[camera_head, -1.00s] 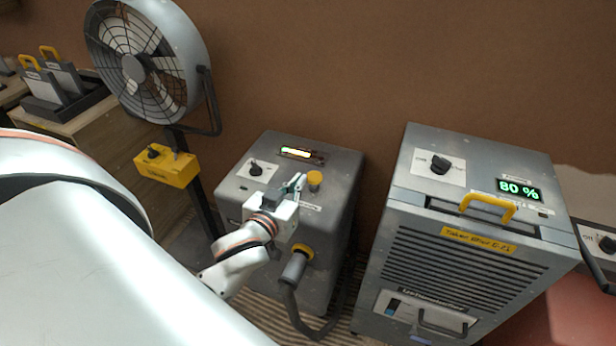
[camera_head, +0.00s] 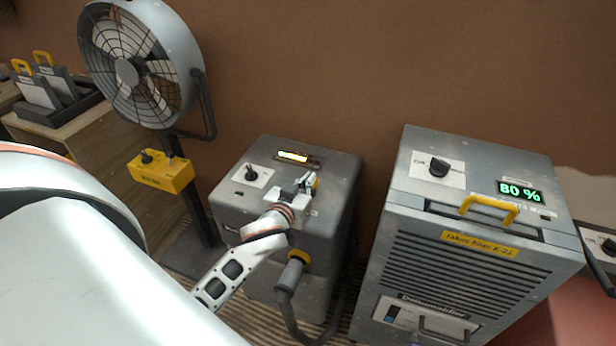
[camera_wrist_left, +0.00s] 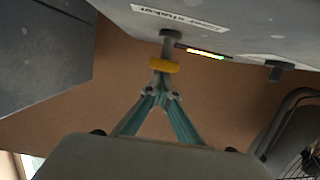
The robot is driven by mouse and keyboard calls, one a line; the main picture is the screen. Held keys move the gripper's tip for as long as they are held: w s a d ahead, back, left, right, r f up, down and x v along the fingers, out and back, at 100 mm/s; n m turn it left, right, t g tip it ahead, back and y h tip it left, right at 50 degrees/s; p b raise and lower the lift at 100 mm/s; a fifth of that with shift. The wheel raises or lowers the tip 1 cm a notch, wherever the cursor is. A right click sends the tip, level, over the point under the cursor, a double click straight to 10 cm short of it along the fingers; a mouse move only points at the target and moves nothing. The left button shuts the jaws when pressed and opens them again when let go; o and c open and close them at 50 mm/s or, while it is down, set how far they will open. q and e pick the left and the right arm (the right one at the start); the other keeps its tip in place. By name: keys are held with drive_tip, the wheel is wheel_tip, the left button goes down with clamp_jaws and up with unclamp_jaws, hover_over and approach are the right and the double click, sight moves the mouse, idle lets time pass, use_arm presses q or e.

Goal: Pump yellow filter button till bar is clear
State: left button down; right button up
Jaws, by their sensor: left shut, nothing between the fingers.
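The grey filter unit (camera_head: 335,215) stands on the floor in the middle. Its yellow button (camera_head: 315,180) is mostly hidden behind my left gripper (camera_head: 308,184) in the head view. The wrist view shows the yellow button (camera_wrist_left: 164,66) on a grey stem, right at the tips of my shut left gripper (camera_wrist_left: 161,88). The tips look to be at the button; I cannot tell whether they press it. The lit bar (camera_head: 293,157) on the unit's top glows with green and yellow parts, and it also shows in the wrist view (camera_wrist_left: 205,54). My right gripper is out of view.
A dial (camera_head: 251,173) sits left of the bar, and a hose (camera_head: 289,280) leaves the unit's front. A fan (camera_head: 140,65) with a yellow control box (camera_head: 160,171) stands left. A dehumidifier (camera_head: 470,235) reading 80 % stands right, with a gap between.

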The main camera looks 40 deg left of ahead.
drive_tip(key=shift+w, duration=0.1)
use_arm(q)
drive_tip(key=shift+f, duration=0.1)
wheel_tip(320, 180, down, 3)
drive_tip(key=shift+b, duration=0.5)
drive_tip(key=shift+r+p, duration=0.6)
wheel_tip(320, 180, up, 4)
drive_tip(key=p, duration=0.4)
drive_tip(key=shift+r, duration=0.1)
drive_tip(key=v, duration=0.9)
drive_tip(key=shift+s+d+f, duration=0.15)
drive_tip(key=shift+s+f, duration=0.1)
drive_tip(key=shift+s, duration=0.2)
use_arm(e)
drive_tip(key=r, duration=0.4)
drive_tip(key=shift+s+d+r, duration=0.2)
drive_tip(key=shift+d+r, duration=0.05)
drive_tip(key=shift+r, duration=0.15)
drive_tip(key=shift+s+f, duration=0.1)
drive_tip(key=shift+f, duration=0.1)
